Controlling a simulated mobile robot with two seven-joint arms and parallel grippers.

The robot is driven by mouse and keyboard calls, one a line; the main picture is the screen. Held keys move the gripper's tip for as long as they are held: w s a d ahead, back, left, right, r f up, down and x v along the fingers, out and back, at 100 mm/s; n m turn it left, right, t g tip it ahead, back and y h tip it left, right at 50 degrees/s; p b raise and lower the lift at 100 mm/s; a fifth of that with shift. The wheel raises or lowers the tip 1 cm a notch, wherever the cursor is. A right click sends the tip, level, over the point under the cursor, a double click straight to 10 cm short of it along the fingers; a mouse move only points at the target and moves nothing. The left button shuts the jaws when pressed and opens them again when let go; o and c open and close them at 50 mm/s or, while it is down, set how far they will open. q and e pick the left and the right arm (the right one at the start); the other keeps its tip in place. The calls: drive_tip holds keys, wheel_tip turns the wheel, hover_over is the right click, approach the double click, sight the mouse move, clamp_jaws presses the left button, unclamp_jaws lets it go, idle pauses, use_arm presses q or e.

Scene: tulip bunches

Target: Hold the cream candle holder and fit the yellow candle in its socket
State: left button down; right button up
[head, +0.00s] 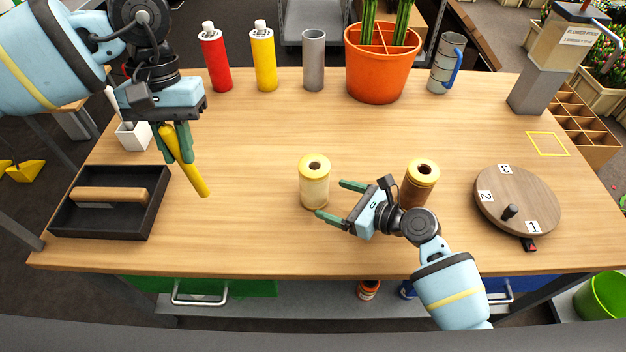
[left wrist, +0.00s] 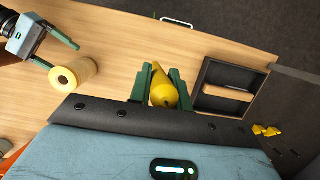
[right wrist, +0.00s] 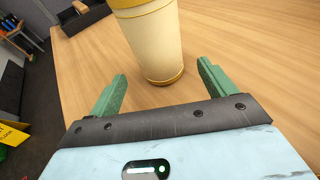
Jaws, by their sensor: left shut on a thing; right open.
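The cream candle holder (head: 314,183) stands upright on the table, with a yellow top and a dark socket hole. It also shows in the left wrist view (left wrist: 74,75) and the right wrist view (right wrist: 152,42). My right gripper (head: 334,201) is open just right of it, its fingers pointing toward it; in the right wrist view the holder stands ahead, between the finger directions. My left gripper (head: 170,150) is shut on the yellow candle (head: 190,170), held tilted above the table at left, well apart from the holder. The candle also shows in the left wrist view (left wrist: 161,88).
A brown holder with a yellow top (head: 421,182) stands behind my right wrist. A black tray (head: 150,222) with a wooden-handled thing is at left. A numbered round board (head: 530,195) is at right. Bottles, a grey cup and an orange pot (head: 378,85) line the back.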

sight(186, 171)
use_arm(q)
drive_tip(key=shift+w+b+x, duration=0.2)
drive_tip(key=shift+b+x, duration=0.05)
drive_tip(key=shift+x, duration=0.5)
drive_tip(key=shift+w+b+x, duration=0.15)
drive_tip(key=shift+b+x, duration=0.1)
drive_tip(key=shift+x, duration=0.5)
use_arm(e)
drive_tip(key=shift+x, duration=2.9)
use_arm(q)
drive_tip(key=shift+f, duration=0.1)
use_arm(e)
drive_tip(key=c, duration=0.9)
